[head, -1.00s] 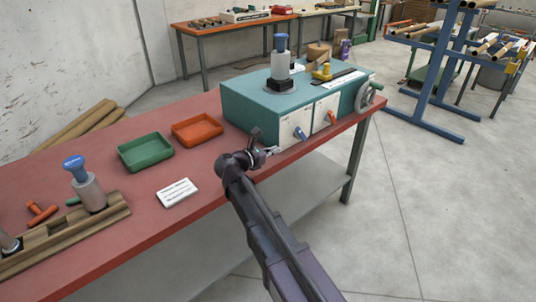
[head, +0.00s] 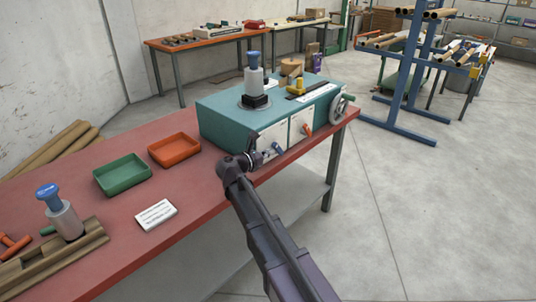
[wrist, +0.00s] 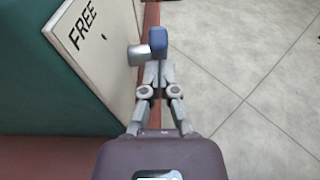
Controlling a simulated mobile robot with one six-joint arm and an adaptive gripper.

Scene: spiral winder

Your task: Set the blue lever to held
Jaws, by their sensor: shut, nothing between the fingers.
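The teal machine (head: 222,123) stands on the red bench and has white plates on its front. The blue lever (head: 278,148) sticks out from the left plate. In the wrist view the blue lever (wrist: 157,41) shows as a blue grip with a grey metal part on its left, beside a white plate (wrist: 95,45) marked "FREE". My gripper (head: 266,155) is just left of the lever in the head view. In the wrist view my gripper (wrist: 157,66) is shut and empty, its tips right at the blue grip; I cannot tell if they touch. Any "held" mark is not visible.
An orange lever (head: 307,130) sits on the right plate, with a handwheel (head: 338,108) at the machine's right end. A green tray (head: 122,175), an orange tray (head: 175,150) and a white card (head: 156,214) lie on the bench. The floor (head: 420,220) at right is open.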

